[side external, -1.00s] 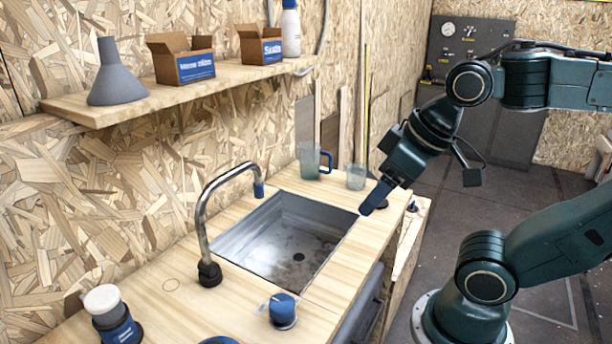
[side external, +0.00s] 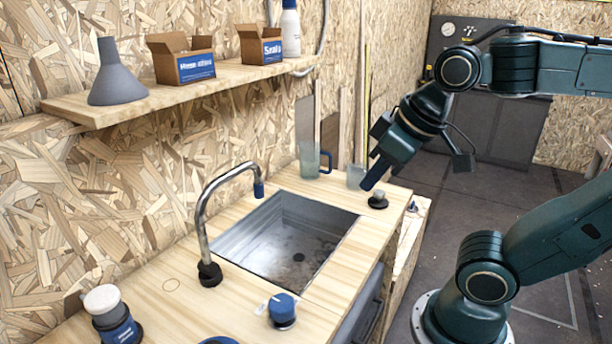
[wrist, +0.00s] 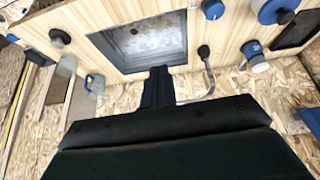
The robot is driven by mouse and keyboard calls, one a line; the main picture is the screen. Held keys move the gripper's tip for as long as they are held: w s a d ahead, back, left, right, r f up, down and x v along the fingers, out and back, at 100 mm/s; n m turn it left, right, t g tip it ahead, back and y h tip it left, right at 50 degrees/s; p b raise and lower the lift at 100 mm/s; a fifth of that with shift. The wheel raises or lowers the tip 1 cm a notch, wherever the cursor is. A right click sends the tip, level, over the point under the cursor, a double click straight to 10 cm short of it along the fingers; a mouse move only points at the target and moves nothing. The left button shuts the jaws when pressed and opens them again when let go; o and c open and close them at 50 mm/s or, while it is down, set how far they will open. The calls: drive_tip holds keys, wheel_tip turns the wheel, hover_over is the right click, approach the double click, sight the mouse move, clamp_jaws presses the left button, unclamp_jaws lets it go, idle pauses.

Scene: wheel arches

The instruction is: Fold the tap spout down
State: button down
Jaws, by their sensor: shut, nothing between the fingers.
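The tap spout (side external: 208,205) is a curved metal pipe standing upright on a black base at the left side of the sink (side external: 285,240). Its blue-tipped end hangs over the sink's back left corner. In the wrist view the spout (wrist: 210,75) shows right of my fingers, beside the sink (wrist: 145,45). My gripper (side external: 369,184) is shut and empty, above the counter near the sink's far right corner, well apart from the spout. In the wrist view my gripper (wrist: 159,72) covers part of the sink's edge.
A jug with a blue handle (side external: 310,160), a clear cup (side external: 355,176) and a dark knob (side external: 378,200) stand near my gripper. A blue knob (side external: 282,309) and a white-capped jar (side external: 112,315) are at the front. A shelf (side external: 190,90) hangs above the counter's left side.

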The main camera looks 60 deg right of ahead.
drive_tip(key=w+a+r+h, duration=0.2)
drive_tip(key=w+r, duration=0.7)
drive_tip(key=w, duration=0.6)
drive_tip(key=w+a, duration=0.3)
drive_tip(key=a, duration=0.4)
drive_tip(key=w+a+g+h, duration=0.1)
drive_tip(key=w+a, duration=0.3)
drive_tip(key=a, duration=0.3)
drive_tip(key=shift+w+f, duration=0.15)
drive_tip(key=shift+f, duration=0.05)
approach(213, 183)
drive_tip(key=x, duration=0.2)
drive_tip(key=a+x, duration=0.1)
drive_tip(key=x, duration=0.2)
drive_tip(key=shift+w+f, duration=0.3)
drive_tip(key=shift+f, duration=0.05)
drive_tip(key=shift+w+d+f, duration=0.1)
drive_tip(key=shift+d+f, duration=0.3)
drive_tip(key=shift+d, duration=0.25)
